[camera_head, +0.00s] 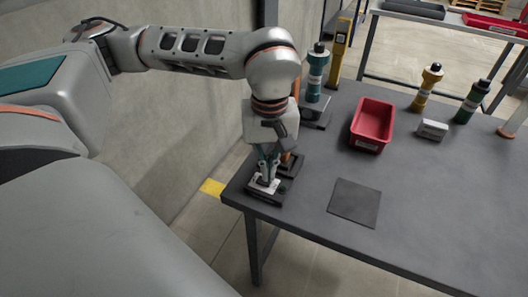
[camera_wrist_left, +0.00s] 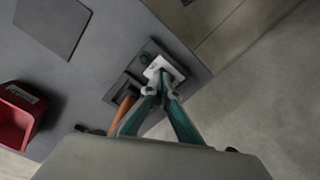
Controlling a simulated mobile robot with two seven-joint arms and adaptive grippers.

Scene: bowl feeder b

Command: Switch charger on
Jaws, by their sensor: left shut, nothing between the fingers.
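The charger (camera_head: 258,194) appears to be the dark base at the table's near left corner, with a white switch plate (camera_wrist_left: 174,66) on it. An orange item (camera_wrist_left: 121,112) sits beside the plate, partly hidden by my arm in the head view. My left gripper (camera_head: 267,181) is shut and empty, pointing down at the white plate. In the left wrist view its fingertips (camera_wrist_left: 161,84) meet over the plate's edge; I cannot tell whether they touch it. The switch itself is too small to make out. My right gripper is not in view.
A wall runs along the left. The near middle is clear.

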